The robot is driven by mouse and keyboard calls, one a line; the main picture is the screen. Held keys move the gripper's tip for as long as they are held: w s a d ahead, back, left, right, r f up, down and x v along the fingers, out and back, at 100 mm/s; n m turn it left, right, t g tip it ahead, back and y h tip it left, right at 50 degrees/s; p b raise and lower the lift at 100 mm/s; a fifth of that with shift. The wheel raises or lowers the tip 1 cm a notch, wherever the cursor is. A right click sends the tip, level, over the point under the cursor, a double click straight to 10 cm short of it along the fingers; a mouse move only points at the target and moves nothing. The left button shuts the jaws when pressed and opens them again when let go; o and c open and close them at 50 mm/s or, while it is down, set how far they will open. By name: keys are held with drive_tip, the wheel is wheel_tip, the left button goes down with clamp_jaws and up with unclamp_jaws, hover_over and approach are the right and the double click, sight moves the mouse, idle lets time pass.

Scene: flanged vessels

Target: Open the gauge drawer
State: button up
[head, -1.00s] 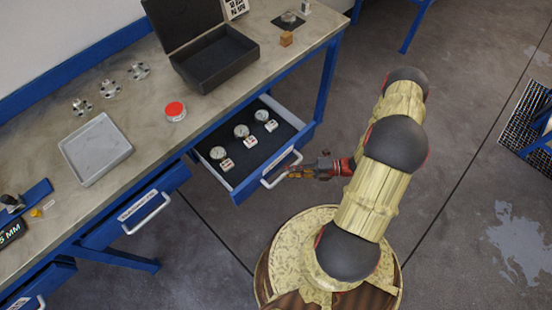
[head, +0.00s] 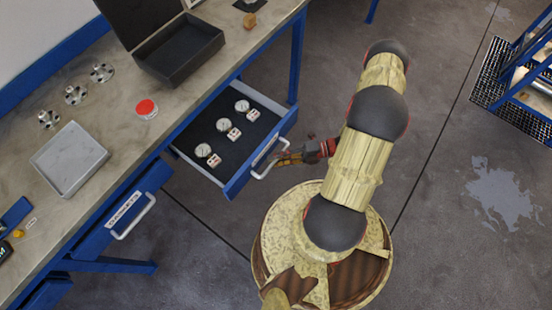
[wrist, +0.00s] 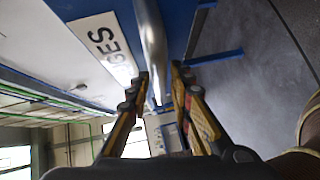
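The gauge drawer (head: 232,186) is pulled out from under the workbench, with a dark lining and several round dial gauges (head: 203,150) and small tagged blocks inside. Its pale bar handle (head: 270,158) is on the blue front. In the wrist view the drawer front carries a white label (wrist: 103,45) partly reading "GES". My gripper (head: 279,158) is at the handle. In the wrist view my gripper (wrist: 159,74) has its fingers apart on either side of the handle (wrist: 152,40), with a narrow gap seen on the right side. Firm contact is not visible.
A second labelled drawer (head: 125,212) is to the left. The bench (head: 120,120) holds an open black case (head: 180,60), a grey tray (head: 70,160), a red-lidded tin (head: 146,109) and metal flanges (head: 76,95).

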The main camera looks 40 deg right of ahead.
drive_tip(key=shift+o, duration=0.7)
drive_tip(key=shift+s+d, duration=0.1)
drive_tip(key=shift+d, duration=0.25)
drive_tip(key=v, duration=1.1)
drive_tip(key=shift+s, duration=0.15)
